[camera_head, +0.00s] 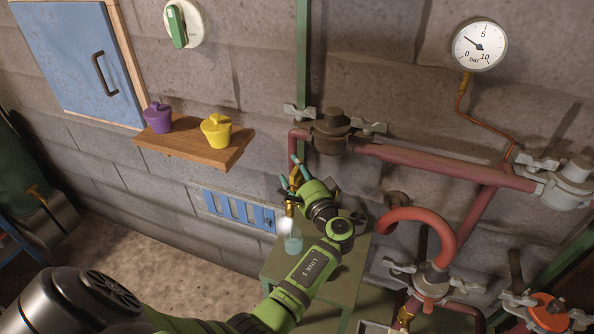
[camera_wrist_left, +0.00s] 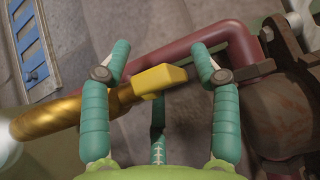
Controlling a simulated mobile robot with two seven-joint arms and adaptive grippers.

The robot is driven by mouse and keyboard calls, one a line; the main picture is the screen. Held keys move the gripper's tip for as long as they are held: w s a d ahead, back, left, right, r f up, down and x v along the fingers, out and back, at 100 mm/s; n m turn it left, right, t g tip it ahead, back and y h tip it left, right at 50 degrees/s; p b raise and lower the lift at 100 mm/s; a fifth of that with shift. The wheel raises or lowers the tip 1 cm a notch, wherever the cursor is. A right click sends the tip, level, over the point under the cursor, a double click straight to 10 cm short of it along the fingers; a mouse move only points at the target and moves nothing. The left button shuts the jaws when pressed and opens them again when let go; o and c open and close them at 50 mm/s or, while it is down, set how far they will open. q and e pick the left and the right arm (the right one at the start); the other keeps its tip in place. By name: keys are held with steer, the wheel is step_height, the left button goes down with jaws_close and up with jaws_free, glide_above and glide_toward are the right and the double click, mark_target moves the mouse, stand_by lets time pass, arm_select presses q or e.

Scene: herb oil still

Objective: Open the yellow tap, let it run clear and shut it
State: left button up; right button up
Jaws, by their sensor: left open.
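The yellow tap handle (camera_wrist_left: 160,79) lies between the open fingers of my left gripper (camera_wrist_left: 158,68) in the left wrist view. The handle looks close to the fingers, but I cannot tell whether they touch it. The tap's brass body (camera_wrist_left: 75,113) runs to the lower left and ends at a white, misty glow. In the head view my left gripper (camera_head: 298,175) is at the brass tap (camera_head: 290,206), hiding most of the handle. A pale white plume shows below the spout, over a bluish glass jar (camera_head: 293,243). My right gripper is out of view.
The jar stands on a small green stand (camera_head: 318,270). Red pipes (camera_head: 430,165) with clamps and a pressure gauge (camera_head: 479,46) are on the right. A wooden shelf (camera_head: 185,146) holds a purple pot (camera_head: 158,118) and a yellow pot (camera_head: 216,132). A blue slotted plate (camera_head: 238,210) is left of the tap.

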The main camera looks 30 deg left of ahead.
arm_select(q)
steer(key=c, duration=1.2)
steer(key=shift+o, duration=0.2)
